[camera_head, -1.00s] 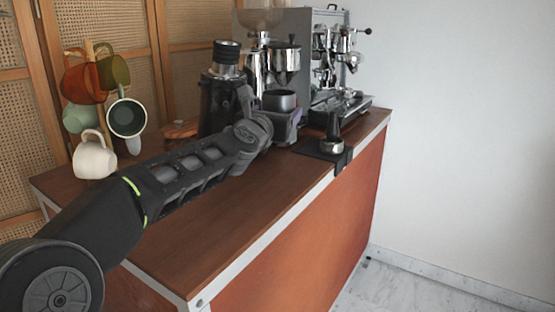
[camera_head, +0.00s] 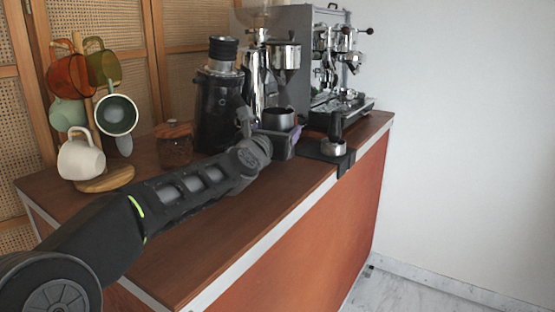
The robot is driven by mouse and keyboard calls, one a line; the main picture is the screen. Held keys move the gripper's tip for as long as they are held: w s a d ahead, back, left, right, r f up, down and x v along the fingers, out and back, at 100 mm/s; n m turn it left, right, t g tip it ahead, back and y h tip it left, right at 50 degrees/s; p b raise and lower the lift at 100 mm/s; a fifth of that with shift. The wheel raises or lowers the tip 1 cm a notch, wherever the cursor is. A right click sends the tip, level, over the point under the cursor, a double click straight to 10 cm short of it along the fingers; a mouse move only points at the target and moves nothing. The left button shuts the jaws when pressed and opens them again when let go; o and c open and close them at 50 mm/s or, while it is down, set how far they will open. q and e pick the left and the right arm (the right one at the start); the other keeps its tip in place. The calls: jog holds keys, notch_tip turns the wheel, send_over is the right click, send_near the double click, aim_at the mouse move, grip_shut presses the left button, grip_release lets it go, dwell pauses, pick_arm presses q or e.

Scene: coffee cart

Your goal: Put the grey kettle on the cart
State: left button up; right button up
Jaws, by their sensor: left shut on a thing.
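The grey kettle (camera_head: 278,118) shows as a dark grey, open-topped vessel, upright at the far part of the cart. My left gripper (camera_head: 285,142) is shut on it from the near side. The gripper and wrist hide its lower part, so I cannot tell whether its base touches the cart. The cart (camera_head: 240,225) has a brown wooden top with a pale metal edge. My right gripper is not in view.
A black grinder (camera_head: 219,105) and a lidded jar (camera_head: 174,145) stand left of the kettle. An espresso machine (camera_head: 325,60) is behind to the right, with a portafilter or tamper (camera_head: 334,147) before it. Mugs hang on a stand (camera_head: 108,180). The front top is clear.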

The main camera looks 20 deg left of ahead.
pick_arm(q)
jog(key=shift+f, duration=0.1)
notch_tip(320, 180, down, 4)
jog(key=shift+r+b, duration=0.1)
jog(key=shift+b, duration=1.05)
jog(key=o, duration=2)
jog(key=shift+s, duration=0.15)
